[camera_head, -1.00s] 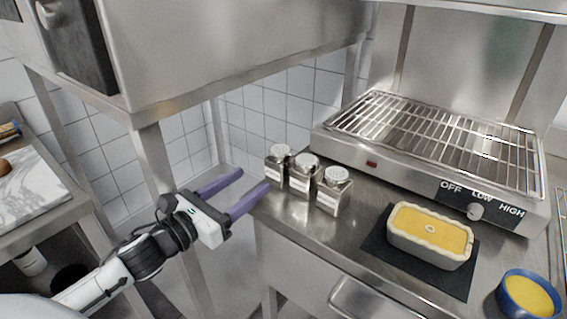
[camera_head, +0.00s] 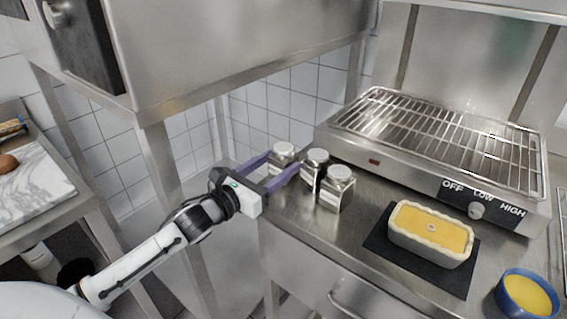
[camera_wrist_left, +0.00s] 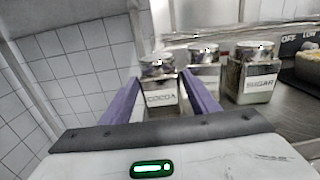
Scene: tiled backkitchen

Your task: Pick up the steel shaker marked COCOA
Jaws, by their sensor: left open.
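The steel shaker marked COCOA (camera_wrist_left: 161,98) stands upright in the left wrist view, with its label facing the camera. In the head view it is the leftmost of three shakers (camera_head: 283,150), and the fingers partly hide it. My left gripper (camera_head: 283,165) is open, with one purple finger on each side of the COCOA shaker. I cannot tell whether either finger touches it. My right gripper is not in view.
A middle shaker (camera_head: 315,158) stands close beside the right-hand finger, its label mostly hidden. A shaker marked SUGAR (camera_wrist_left: 257,82) is farther right. A grill (camera_head: 430,140) stands behind. A loaf dish (camera_head: 430,250) and a blue bowl (camera_head: 527,296) are at right.

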